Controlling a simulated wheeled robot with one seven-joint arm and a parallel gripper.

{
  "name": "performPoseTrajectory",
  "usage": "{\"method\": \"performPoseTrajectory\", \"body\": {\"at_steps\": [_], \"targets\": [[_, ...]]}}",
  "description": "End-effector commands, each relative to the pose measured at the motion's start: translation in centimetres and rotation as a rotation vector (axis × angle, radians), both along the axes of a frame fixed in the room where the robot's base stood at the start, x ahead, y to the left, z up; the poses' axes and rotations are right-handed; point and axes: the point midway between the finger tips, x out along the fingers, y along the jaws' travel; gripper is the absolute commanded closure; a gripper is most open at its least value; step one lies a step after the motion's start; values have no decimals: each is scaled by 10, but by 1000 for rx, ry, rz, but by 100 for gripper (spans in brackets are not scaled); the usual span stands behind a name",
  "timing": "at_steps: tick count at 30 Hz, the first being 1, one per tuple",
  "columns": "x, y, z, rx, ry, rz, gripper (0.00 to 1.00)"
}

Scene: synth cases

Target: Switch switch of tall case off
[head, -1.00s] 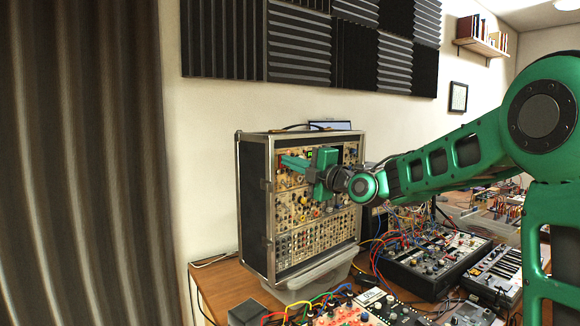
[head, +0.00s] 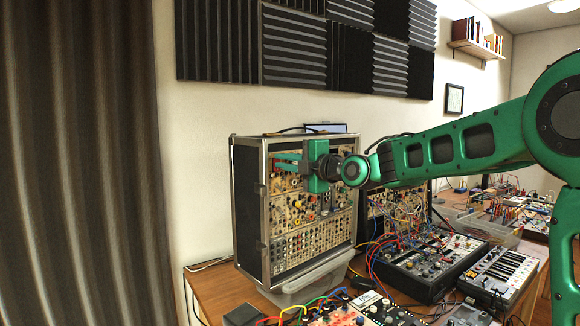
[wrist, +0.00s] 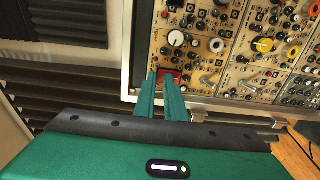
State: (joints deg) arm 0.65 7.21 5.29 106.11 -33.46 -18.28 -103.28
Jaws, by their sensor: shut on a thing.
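The tall case (head: 246,200) stands upright on the table in the head view, its front panel full of knobs, jacks and switches. My gripper (head: 277,161) reaches in from the right to the upper left of that panel. In the wrist view, the fingers of my gripper (wrist: 161,76) are close together at a red switch (wrist: 172,75) near the panel's edge. They are shut on it. The fingers partly cover the switch, and its on or off position cannot be made out.
A clear plastic bin (head: 300,288) is under the case. A black synth with cables (head: 430,262) and a keyboard unit (head: 500,272) lie to the right. Foam panels (head: 295,45) hang on the wall, and a curtain (head: 80,170) hangs at left.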

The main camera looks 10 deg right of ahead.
Motion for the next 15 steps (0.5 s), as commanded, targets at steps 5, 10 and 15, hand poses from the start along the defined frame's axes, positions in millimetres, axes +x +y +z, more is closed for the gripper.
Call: {"method": "performPoseTrajectory", "body": {"at_steps": [5, 10, 15], "targets": [[4, 7, 3, 9, -10, 11, 100], [-4, 1, 4, 8, -9, 14, 100], [-34, -16, 12, 5, -14, 11, 100]]}}
